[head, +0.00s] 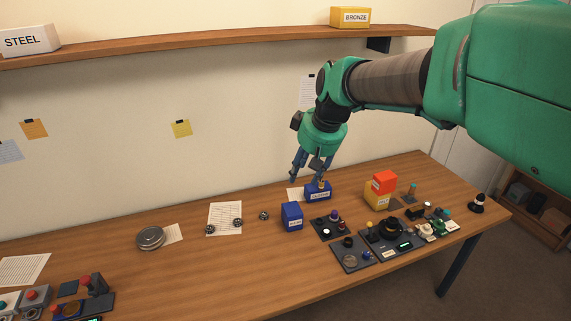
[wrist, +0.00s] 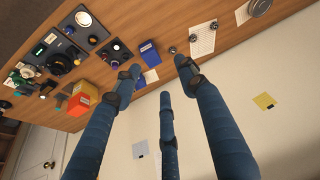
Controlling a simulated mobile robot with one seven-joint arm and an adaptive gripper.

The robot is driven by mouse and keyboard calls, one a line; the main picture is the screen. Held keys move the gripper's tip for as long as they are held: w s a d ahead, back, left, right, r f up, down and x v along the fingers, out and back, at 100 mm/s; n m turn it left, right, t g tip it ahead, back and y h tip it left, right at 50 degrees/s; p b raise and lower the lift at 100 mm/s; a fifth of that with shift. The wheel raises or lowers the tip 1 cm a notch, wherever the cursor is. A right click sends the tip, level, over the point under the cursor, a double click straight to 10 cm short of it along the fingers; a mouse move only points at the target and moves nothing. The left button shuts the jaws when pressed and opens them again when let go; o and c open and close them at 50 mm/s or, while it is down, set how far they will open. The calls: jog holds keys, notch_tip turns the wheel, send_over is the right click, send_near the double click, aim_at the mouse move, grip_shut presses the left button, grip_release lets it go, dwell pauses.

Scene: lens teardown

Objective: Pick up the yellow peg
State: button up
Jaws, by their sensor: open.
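A small yellowish piece (head: 322,184), possibly the yellow peg, shows at the top of a blue labelled box (head: 317,194) near the wall. It is small and partly hidden by my gripper. A yellow round-topped piece (head: 369,224) also stands on a dark panel to the right; I cannot tell for sure which is the peg. My gripper (head: 306,174) is open and empty, with its blue fingers pointing down above and beside the box. In the wrist view my gripper (wrist: 160,76) shows three spread fingers with nothing between them.
A second blue box (head: 291,216) stands in front. A red block on a yellow block (head: 378,199) and dark panels with knobs (head: 351,254) crowd the right. Small gears and a paper sheet (head: 224,219) lie left. A shelf (head: 220,42) runs above along the wall.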

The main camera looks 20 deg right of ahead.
jog(key=w+d+f+n+p, duration=0.1)
jog(key=w+d+f, duration=0.3)
jog(key=w+d, duration=0.3)
jog(key=w+d+f+y+p, duration=0.1)
jog(key=w+d+f, duration=0.35)
jog(key=w, duration=0.35)
jog(key=w+d+f+n+p, duration=0.1)
jog(key=w+d+f, duration=0.2)
jog(key=w+d, duration=0.45)
jog(key=w+d+f+n+p, duration=0.1)
jog(key=w+d+f, duration=0.5)
jog(key=d+f, duration=0.2)
jog(key=shift+f+g+p, duration=0.3)
jog(key=shift+f, duration=0.35)
jog(key=b, duration=0.1)
send_near(322, 181)
jog(key=shift+x, duration=2.4)
